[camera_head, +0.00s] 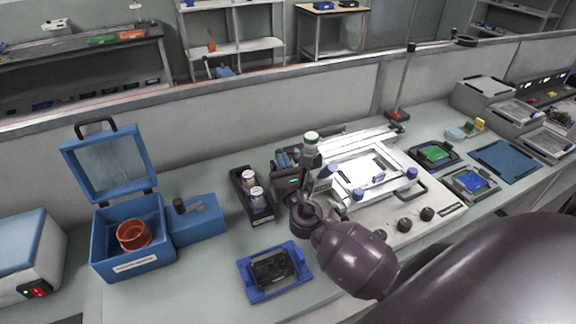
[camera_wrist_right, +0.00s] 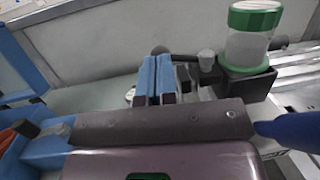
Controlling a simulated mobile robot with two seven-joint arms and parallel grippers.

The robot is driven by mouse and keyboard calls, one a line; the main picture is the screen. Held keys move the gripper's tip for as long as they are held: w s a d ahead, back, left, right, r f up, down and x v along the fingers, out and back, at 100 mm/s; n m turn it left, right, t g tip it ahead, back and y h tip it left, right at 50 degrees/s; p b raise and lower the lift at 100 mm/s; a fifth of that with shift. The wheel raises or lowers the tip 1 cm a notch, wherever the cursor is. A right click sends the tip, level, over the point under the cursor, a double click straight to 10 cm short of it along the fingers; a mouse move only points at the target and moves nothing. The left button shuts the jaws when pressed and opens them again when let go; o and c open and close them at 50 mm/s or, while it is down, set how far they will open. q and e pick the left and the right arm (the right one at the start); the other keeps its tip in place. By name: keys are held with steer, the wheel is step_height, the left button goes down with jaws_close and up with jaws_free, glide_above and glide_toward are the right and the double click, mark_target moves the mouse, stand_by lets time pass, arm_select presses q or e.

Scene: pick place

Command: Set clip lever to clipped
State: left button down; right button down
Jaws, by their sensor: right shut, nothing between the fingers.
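A white stencil-frame machine (camera_head: 375,208) stands right of my right gripper. Blue parts sit on its frame: one (camera_head: 322,184) close to my right wrist and a blue knob (camera_head: 412,174) at its right. A blue rounded part (camera_wrist_right: 292,130) also shows at the right of the wrist view. I cannot tell for certain which part is the clip lever or its setting. My right gripper (camera_head: 285,160) is shut and empty; its blue fingers (camera_wrist_right: 157,78) lie side by side beside a green-lidded jar (camera_head: 310,143), which also shows in the wrist view (camera_wrist_right: 248,45). My left gripper is not in view.
A black tray with jars (camera_head: 240,200) stands left of the gripper. A blue fixture with a dark board (camera_head: 292,284) lies in front. An open blue box (camera_head: 112,256) with a red cup (camera_head: 134,236) is at left. Green and blue board fixtures are at right.

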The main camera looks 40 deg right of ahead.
mark_target(278, 150)
steer(key=w+m+g+h, duration=0.1)
steer(key=m+g+h, duration=0.1)
steer(key=h, duration=0.1)
steer(key=w+m+g+h, duration=0.1)
steer(key=m+g+h, duration=0.2)
steer(key=h, duration=0.1)
steer(key=w+m+g+h, duration=0.1)
steer(key=m+g+h, duration=0.2)
steer(key=h, duration=0.1)
steer(key=shift+w+d+f+b, duration=0.1)
steer(key=shift+w+d+b, duration=0.1)
steer(key=shift+w+b, duration=0.15)
steer(key=m+g+h, duration=0.1)
steer(key=g, duration=0.1)
steer(key=w+m+g+h+b, duration=0.1)
steer(key=g, duration=0.1)
steer(key=d+m+g+h, duration=0.1)
steer(key=m+g, duration=0.1)
steer(key=shift+w+d+g, duration=0.1)
steer(key=shift+w+g, duration=0.1)
steer(key=shift+g, duration=0.1)
steer(key=shift+s, duration=0.1)
